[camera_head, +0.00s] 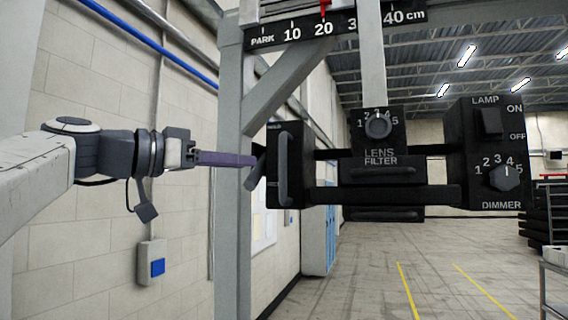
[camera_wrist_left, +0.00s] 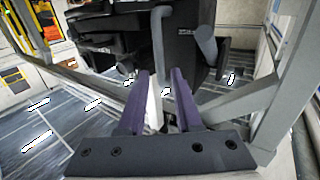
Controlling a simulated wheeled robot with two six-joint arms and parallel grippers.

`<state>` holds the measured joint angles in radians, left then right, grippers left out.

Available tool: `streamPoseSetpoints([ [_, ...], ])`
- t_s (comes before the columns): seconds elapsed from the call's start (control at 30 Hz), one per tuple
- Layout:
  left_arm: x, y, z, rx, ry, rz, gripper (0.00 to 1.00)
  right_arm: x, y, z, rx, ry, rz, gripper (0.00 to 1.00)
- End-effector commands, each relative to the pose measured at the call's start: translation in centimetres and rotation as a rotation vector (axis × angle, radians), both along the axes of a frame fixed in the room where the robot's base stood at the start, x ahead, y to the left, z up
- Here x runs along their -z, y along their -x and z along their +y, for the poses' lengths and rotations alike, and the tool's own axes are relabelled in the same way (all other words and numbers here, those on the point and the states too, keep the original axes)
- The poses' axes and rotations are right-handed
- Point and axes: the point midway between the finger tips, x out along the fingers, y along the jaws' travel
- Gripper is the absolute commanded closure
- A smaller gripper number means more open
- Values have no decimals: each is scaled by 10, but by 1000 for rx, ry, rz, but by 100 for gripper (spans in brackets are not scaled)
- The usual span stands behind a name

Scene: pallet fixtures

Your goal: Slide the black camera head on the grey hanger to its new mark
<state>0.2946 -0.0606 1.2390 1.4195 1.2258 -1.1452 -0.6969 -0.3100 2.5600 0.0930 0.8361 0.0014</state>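The black camera head (camera_head: 375,193) hangs from the grey hanger (camera_head: 372,55), which crosses the scale between 30 and 40. A red marker (camera_head: 325,8) sits above the 20. An upright grey handle (camera_head: 284,170) is on the head's left block. My left gripper (camera_head: 256,161) comes in from the left, its purple fingers close to this handle. In the left wrist view the fingers (camera_wrist_left: 158,73) are apart, with a grey handle bar (camera_wrist_left: 159,42) just beyond and roughly in line with the gap. I cannot tell whether they touch. My right gripper is not in view.
The scale board (camera_head: 335,28) runs along the top. A grey post (camera_head: 232,200) with a diagonal brace (camera_head: 285,85) stands beside my left gripper. A wall box with a blue panel (camera_head: 152,264) is below my arm. Open floor lies behind the head.

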Motion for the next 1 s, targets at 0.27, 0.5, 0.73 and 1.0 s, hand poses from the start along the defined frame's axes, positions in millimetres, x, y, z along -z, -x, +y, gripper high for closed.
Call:
streamPoseSetpoints([
  [0.27, -7, -26, -37, 9, 3, -1, 67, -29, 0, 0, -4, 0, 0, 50],
  [0.5, -5, -52, -69, 6, 2, 1, 67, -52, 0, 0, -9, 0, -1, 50],
  [0.73, -2, -62, -81, 4, 0, -3, 67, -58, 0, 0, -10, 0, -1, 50],
  [1.0, -1, -63, -81, 2, 1, -2, 71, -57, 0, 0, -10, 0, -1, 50],
])
